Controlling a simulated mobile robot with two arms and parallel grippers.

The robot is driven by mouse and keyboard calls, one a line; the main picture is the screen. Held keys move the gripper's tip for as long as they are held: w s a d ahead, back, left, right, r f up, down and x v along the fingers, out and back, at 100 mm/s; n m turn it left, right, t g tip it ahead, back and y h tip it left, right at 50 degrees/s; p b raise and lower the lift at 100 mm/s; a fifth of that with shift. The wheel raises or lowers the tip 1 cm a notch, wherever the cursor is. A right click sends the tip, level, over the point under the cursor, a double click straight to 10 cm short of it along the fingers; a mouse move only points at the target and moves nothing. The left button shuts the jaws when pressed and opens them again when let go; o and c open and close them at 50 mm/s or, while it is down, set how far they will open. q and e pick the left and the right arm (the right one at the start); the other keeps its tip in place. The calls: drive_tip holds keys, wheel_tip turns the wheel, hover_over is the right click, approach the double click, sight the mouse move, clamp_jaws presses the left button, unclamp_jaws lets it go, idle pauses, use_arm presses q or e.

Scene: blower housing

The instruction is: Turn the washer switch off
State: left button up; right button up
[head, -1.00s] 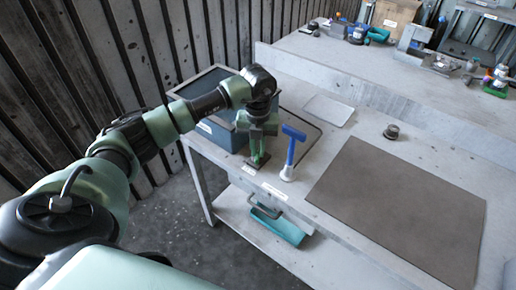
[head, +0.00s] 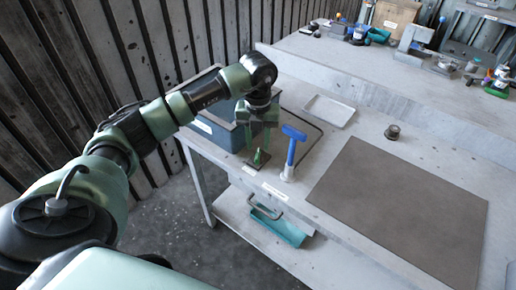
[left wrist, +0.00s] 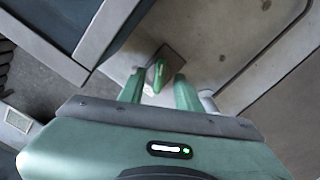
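A small green lever (head: 258,157) on a dark square plate (head: 250,168) sits near the front left edge of the workbench; I take it to be the washer switch. Its exact tilt is hard to tell. My left gripper (head: 259,145) is just above the lever, pointing down. In the left wrist view the lever (left wrist: 159,75) shows between and beyond the two spread green fingertips (left wrist: 158,90), with gaps on both sides. The gripper is open and empty. My right gripper is not in view.
A blue T-handle (head: 291,146) in a white base stands close to the right of the switch. A dark blue-grey bin (head: 213,126) is just behind left. A white tray (head: 330,111), a dark knob (head: 392,132) and a brown mat (head: 400,210) lie farther right.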

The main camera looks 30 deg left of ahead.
sight(258, 151)
use_arm(q)
wheel_tip(258, 151, up, 5)
drive_tip(key=shift+f+b, duration=0.1)
drive_tip(key=shift+b, duration=0.3)
idle(0.4)
